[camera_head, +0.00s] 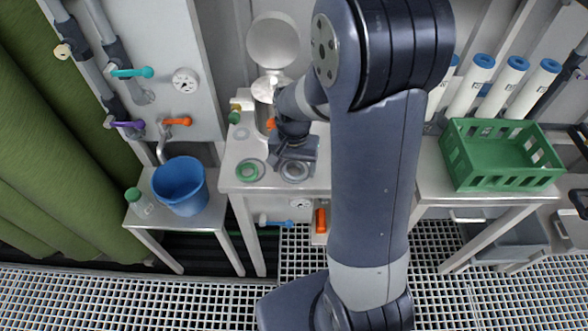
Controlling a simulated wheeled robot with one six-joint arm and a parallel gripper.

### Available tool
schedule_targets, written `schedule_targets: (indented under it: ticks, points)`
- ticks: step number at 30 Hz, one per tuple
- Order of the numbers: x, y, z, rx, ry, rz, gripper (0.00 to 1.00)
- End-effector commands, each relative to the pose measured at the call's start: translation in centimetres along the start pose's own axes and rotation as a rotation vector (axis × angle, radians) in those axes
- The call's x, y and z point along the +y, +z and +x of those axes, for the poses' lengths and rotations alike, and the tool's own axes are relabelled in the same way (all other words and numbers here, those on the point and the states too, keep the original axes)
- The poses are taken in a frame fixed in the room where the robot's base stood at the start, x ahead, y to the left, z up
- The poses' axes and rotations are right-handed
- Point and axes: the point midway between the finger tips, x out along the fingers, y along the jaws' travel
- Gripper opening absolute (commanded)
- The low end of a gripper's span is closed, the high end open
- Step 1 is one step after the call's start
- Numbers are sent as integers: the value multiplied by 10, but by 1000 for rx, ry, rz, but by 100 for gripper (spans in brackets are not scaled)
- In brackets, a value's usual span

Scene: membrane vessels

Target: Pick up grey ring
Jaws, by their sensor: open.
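A grey ring (294,171) lies flat on the light grey table (238,152) near its front edge. My gripper (293,164) is directly above or at the ring, and its jaws are open. The gripper body hides the far part of the ring. I cannot tell whether the fingers touch the ring. My large arm link covers the right part of this table.
A green ring (250,170) lies left of the grey ring. Behind stands an open housing with a round lid (273,40). A blue bucket (180,186) is on a lower stand at left. A green crate (499,155) is on the right table, before several white cylinders (470,88).

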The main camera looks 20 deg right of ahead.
Motion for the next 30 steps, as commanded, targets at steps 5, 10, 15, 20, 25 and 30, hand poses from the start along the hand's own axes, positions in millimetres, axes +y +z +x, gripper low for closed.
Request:
schedule_targets:
  ticks: [5, 10, 15, 20, 25, 30]
  points:
    - [0, 0, 2, 2, -1, 0, 75]
    - [0, 0, 2, 1, -1, 0, 68]
    - [0, 0, 2, 1, -1, 0, 54]
    - [0, 0, 2, 1, -1, 0, 41]
    - [0, 0, 2, 1, -1, 0, 27]
    - [0, 0, 2, 1, -1, 0, 27]
